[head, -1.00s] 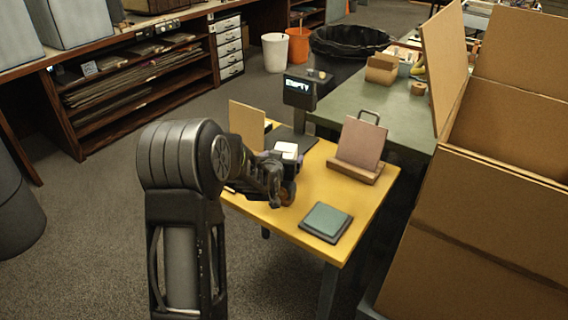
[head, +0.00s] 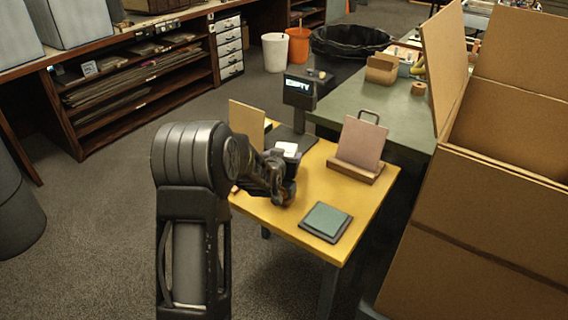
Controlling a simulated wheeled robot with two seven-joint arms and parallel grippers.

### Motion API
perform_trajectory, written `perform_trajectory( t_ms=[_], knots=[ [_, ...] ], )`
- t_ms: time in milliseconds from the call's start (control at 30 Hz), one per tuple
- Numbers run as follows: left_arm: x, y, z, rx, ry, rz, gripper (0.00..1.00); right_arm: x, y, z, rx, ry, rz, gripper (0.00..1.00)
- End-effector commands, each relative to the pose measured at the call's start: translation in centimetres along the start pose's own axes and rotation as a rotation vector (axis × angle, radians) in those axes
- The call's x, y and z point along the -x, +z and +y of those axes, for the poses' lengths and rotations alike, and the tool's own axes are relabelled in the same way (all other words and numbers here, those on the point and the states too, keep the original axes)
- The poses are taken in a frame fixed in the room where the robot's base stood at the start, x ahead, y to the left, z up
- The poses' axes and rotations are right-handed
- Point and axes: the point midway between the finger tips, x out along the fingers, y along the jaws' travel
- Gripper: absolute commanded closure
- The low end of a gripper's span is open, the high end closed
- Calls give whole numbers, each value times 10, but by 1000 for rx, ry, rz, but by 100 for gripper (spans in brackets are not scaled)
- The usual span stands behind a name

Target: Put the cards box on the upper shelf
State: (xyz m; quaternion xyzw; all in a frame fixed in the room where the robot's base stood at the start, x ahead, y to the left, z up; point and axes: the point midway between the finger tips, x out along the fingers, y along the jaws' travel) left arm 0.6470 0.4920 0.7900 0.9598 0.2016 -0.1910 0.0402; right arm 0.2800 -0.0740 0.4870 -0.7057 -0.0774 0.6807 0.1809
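I cannot surely tell which thing is the cards box. A small white-topped box-like item (head: 287,148) is at the dark display stand on the yellow table, just beyond my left gripper; my arm partly covers this area. My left gripper (head: 284,192) is over the left part of the table, seen from behind, with its fingertips mostly hidden. I cannot tell whether it is open or touches anything. My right gripper is not in view. A dark wooden unit with shelves (head: 140,82) stands at the far left, with flat sheets stacked on its shelves.
The yellow table (head: 318,182) also bears a teal pad (head: 326,221), a pinkish board on a wooden stand (head: 361,145) and a tan upright board (head: 246,128). A display (head: 299,90) stands behind. Large open cardboard boxes (head: 470,220) block the right.

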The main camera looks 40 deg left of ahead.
Motion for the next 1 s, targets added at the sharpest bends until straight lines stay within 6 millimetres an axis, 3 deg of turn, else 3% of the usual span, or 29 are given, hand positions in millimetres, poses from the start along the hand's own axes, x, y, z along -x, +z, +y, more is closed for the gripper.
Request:
perform_trajectory(
  t_ms=[800, 1000],
  knots=[
    [0, -1, 0, 0, 0, 2, 99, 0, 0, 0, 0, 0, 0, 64],
    [1, -4, 0, 0, 0, 3, 100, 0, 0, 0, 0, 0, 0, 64]
  ],
)
